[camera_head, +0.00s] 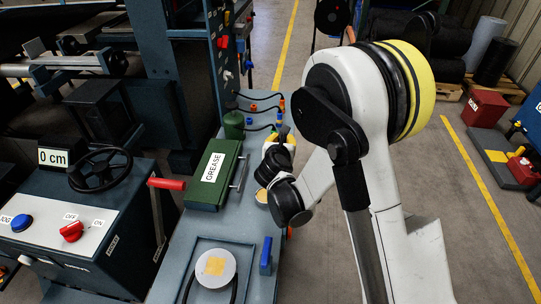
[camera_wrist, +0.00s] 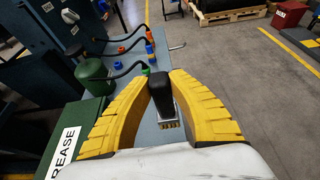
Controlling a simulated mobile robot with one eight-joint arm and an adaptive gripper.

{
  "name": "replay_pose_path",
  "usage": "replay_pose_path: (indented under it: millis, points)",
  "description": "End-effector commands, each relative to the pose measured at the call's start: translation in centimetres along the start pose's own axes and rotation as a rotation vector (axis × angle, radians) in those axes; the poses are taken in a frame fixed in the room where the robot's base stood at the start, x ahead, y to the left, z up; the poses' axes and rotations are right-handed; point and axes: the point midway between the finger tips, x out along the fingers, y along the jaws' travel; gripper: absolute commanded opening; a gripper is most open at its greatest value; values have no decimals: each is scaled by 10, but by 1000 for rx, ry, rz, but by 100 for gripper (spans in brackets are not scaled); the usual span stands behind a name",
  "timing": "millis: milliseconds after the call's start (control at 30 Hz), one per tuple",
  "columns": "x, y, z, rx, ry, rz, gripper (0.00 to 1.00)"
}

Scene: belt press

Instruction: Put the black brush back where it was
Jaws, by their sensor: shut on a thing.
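My gripper (camera_wrist: 160,78) is shut on the black brush (camera_wrist: 160,92), with a yellow finger on each side of its black handle. Below the handle, the brush shows a grey metal part and short tan bristles that point toward the grey-blue bench top (camera_wrist: 146,128). I cannot tell whether the bristles touch the bench. In the head view my gripper (camera_head: 284,142) is over the bench, right of the green GREASE box (camera_head: 214,175), and my wrist partly hides it.
A green can (camera_head: 233,125) and several small coloured fittings with black hoses stand behind the box. A round plate (camera_head: 215,268) with a yellowish patch and a blue block (camera_head: 266,256) are on the near bench. A red lever (camera_head: 167,184) sticks out left of the bench.

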Motion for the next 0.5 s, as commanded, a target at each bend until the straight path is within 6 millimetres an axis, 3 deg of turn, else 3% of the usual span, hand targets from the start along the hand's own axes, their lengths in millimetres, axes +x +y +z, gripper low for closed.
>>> replay_pose_path:
  millis: [100,200,367,500]
  points:
    - [15,24,-14,-1,0,1,0]
    - [21,35,-17,0,0,1,0]
    - [26,40,-22,1,0,0,0]
    - [34,40,-42,1,0,0,0]
